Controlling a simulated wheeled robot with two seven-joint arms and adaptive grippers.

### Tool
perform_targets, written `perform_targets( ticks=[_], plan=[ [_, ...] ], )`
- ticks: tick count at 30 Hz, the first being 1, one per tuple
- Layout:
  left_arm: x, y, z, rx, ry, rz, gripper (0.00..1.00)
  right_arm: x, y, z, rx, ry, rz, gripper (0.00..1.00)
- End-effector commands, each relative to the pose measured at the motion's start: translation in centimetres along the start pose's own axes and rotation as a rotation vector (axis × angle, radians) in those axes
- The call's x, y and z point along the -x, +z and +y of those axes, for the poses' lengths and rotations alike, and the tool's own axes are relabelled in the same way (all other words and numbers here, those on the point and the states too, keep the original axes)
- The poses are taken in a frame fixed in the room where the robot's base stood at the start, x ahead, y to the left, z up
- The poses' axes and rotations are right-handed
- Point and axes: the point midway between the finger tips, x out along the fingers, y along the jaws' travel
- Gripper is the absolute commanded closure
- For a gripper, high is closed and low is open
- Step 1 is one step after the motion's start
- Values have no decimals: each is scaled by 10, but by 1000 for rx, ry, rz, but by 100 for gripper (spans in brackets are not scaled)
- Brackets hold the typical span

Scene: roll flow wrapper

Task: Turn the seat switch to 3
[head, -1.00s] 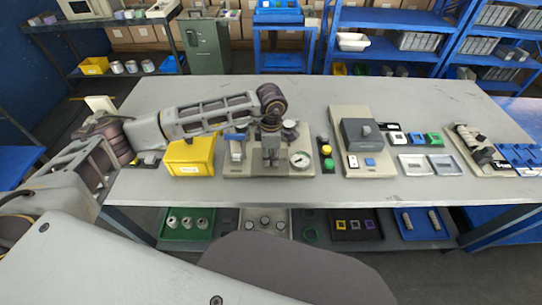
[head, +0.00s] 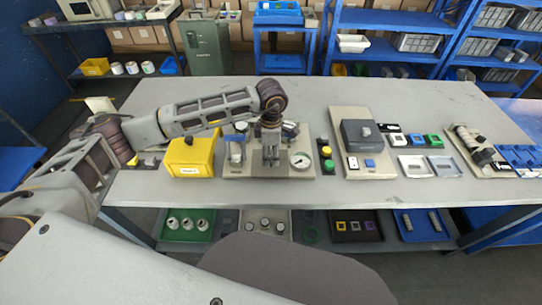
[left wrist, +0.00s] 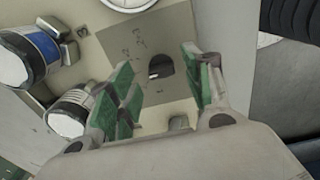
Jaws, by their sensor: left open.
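The seat switch appears to be the small dark knob (left wrist: 160,67) on a square brownish plate in the left wrist view. Small marks are printed on the plate around it, too blurred to read. My left gripper (left wrist: 163,78) is open, its green-padded fingers on either side of the knob in the picture. I cannot tell whether they touch it. In the head view my left gripper (head: 270,162) points down over the beige panel (head: 232,170) and hides the knob. My right gripper is not in view.
A round gauge (head: 300,160) sits right of my left gripper on the panel. A blue-banded cylindrical part (left wrist: 32,52) and another cylinder (left wrist: 72,112) stand close by. A yellow box (head: 190,157) is to the left. A grey device (head: 365,135) stands to the right.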

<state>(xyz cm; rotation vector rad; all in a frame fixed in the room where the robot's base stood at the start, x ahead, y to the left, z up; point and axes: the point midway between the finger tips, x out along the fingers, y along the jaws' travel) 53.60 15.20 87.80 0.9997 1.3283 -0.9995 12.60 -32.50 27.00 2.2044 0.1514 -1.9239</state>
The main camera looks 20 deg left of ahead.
Motion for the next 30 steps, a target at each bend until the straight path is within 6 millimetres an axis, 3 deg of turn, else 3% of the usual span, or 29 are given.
perform_targets(
  ticks=[18, 30],
  plan=[
    [86, 0, 0, -1, 0, 0, 50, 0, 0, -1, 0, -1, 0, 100],
    [103, 0, 0, -1, -1, 1, 50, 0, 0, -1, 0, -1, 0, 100]
  ],
)
